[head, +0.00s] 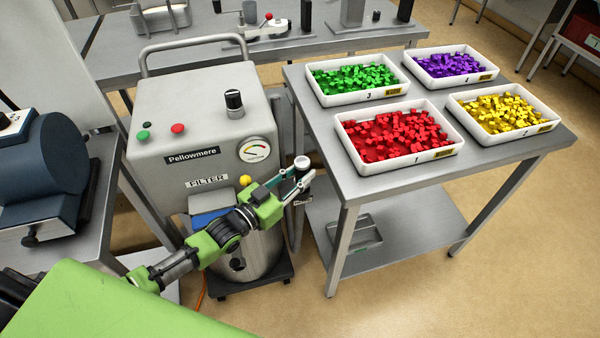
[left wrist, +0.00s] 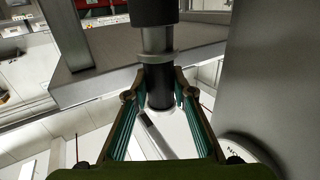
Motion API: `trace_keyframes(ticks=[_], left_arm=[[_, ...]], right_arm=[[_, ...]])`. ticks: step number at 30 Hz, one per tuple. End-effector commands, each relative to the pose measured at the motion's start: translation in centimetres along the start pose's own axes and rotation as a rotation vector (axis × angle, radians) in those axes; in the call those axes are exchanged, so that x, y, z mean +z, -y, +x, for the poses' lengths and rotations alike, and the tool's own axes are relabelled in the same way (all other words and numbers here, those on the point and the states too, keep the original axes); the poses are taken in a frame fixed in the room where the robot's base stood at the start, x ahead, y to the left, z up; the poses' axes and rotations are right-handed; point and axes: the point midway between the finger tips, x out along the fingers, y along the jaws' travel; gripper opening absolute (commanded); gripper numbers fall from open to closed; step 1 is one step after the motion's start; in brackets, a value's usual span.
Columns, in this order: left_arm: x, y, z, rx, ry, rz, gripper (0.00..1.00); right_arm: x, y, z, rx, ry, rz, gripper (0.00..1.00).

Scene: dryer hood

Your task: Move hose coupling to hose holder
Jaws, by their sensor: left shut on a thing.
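My left gripper (head: 298,181) is to the right of the grey Pellowmere machine's front. It is shut on the hose coupling (head: 302,163), which shows as a small upright piece with a pale top and dark body. In the left wrist view the coupling (left wrist: 158,43) is a silver and black cylinder with a ring, and my left gripper's fingertips (left wrist: 153,88) are on either side of it below the ring. A small grey bracket (head: 303,203) shows just below the gripper; I cannot tell if it is the hose holder. My right gripper is not in view.
The Pellowmere machine (head: 207,118) with its gauge (head: 254,150) stands close to my left arm. To the right is a steel table (head: 375,185) with trays of red (head: 388,167), green, purple and yellow pieces. A steel bench (head: 105,70) runs behind.

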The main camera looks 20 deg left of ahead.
Motion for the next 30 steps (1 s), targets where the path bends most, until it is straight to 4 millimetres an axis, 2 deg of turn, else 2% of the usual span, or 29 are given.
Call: trace_keyframes(ticks=[30], left_arm=[[2.6, 0.0, 0.0, 0.000, 0.001, 0.000, 0.00]], right_arm=[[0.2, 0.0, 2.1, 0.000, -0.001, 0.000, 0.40]])
